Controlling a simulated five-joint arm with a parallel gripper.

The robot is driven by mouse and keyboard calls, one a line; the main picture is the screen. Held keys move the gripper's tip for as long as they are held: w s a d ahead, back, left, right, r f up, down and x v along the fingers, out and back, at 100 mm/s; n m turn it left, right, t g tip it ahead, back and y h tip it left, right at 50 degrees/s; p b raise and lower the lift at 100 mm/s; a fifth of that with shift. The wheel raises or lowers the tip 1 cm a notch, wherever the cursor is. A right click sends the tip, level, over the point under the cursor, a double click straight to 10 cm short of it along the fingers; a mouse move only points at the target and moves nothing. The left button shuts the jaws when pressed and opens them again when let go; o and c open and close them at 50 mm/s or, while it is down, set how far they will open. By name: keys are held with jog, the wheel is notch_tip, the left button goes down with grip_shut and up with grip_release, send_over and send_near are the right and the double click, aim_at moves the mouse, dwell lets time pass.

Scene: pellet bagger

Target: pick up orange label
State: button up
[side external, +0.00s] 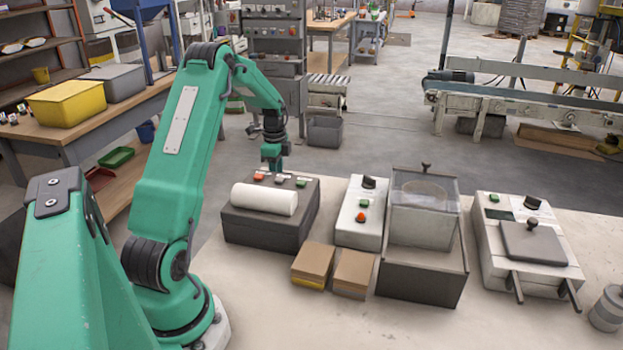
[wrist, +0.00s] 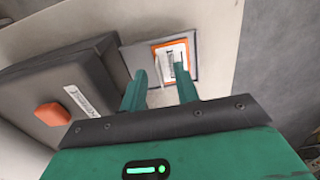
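The orange label (wrist: 172,52), a pale piece with an orange border, lies on a small grey plate (wrist: 200,48) in the wrist view. My gripper (wrist: 160,69) is open, and no object is held between its two green fingers. The tips are just short of the label in the picture, and the right finger overlaps its lower edge. I cannot tell the height gap. In the side view my gripper (side external: 271,162) points down behind the dark box with the white roll. The label cannot be made out there.
The dark box (side external: 265,230) carries a white roll (side external: 264,199) and coloured buttons; its orange button (wrist: 52,114) shows close by in the wrist view. A light control box (side external: 358,232), a clear-topped hopper (side external: 423,205) and a sealer (side external: 530,240) stand to the right.

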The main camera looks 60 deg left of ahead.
dwell(0.3)
grip_shut()
jog(key=shift+r, duration=0.2)
jog(key=shift+r, duration=0.55)
jog(key=r, duration=0.3)
jog(key=shift+w+d+r, duration=0.1)
jog(key=shift+w+d, duration=0.05)
jog(key=shift+d, duration=0.25)
jog(key=d+r, duration=0.2)
jog(key=d, duration=0.1)
jog(key=w+d+r, duration=0.1)
jog(key=d+r, duration=0.1)
jog(key=d, duration=0.2)
jog(key=w+d+r, duration=0.1)
jog(key=d+r, duration=0.1)
jog(key=d, duration=0.1)
jog(key=shift+w+d+r, duration=0.2)
jog(key=shift+w+d, duration=0.05)
jog(key=shift+d, duration=0.05)
